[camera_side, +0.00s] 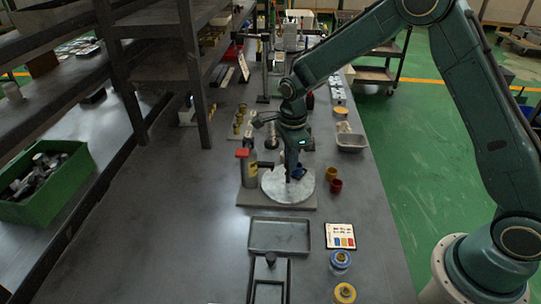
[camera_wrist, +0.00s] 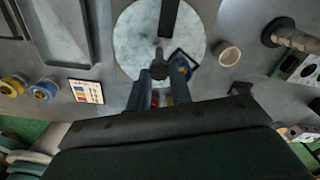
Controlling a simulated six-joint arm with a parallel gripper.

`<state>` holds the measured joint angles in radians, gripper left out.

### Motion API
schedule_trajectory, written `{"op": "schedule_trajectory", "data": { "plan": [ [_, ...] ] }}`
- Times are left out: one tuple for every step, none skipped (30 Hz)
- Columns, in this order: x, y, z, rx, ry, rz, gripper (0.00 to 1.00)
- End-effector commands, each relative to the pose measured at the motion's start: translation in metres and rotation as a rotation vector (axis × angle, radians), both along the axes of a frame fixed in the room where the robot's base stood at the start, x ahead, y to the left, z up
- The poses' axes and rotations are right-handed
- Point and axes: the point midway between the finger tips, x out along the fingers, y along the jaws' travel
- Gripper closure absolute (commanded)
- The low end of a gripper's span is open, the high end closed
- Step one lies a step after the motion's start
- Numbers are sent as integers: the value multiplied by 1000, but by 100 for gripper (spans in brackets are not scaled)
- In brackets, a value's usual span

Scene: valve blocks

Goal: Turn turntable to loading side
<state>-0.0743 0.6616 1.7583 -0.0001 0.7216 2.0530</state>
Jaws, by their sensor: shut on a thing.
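The turntable (camera_side: 275,188) is a white marbled disc on a grey base plate in the middle of the bench. It also fills the top middle of the wrist view (camera_wrist: 137,38). A dark bar (camera_wrist: 171,14) lies across its top. My gripper (camera_side: 288,180) points down over the disc. In the wrist view its fingers (camera_wrist: 159,78) close around a dark upright knob (camera_wrist: 158,66) near the disc's edge. A blue piece (camera_side: 299,172) in a black frame sits beside the fingers, and it also shows in the wrist view (camera_wrist: 182,65). The gripper partly hides the disc.
A shallow tray (camera_side: 253,235) and a colour card (camera_side: 341,236) lie in front. Shelving rises at left.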

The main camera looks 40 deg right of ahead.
Motion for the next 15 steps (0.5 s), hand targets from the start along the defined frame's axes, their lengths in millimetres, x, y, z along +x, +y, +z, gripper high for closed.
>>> {"op": "schedule_trajectory", "data": {
  "plan": [
    [1, 0, 1, -1, -2, -4, 100],
    [1, 0, 1, -1, -2, -4, 100],
    [1, 0, 1, -1, -2, -4, 100],
    [1, 0, 1, -1, -2, -4, 100],
    [1, 0, 1, -1, -2, -4, 75],
    [0, 0, 1, -1, -2, -3, 67],
    [0, 0, 1, -1, -2, -3, 62],
    [0, 0, 1, -1, -2, -3, 57],
    [0, 0, 1, 0, -1, -2, 57],
    [0, 0, 0, 0, -1, -2, 57],
    [0, 0, 0, 0, -1, -2, 57],
    [0, 0, 0, 0, -1, -2, 57],
    [0, 0, 0, 0, -1, -1, 57],
    [0, 0, 0, 0, -1, -1, 57],
    [0, 0, 0, 0, 0, -1, 57]
  ]
}}
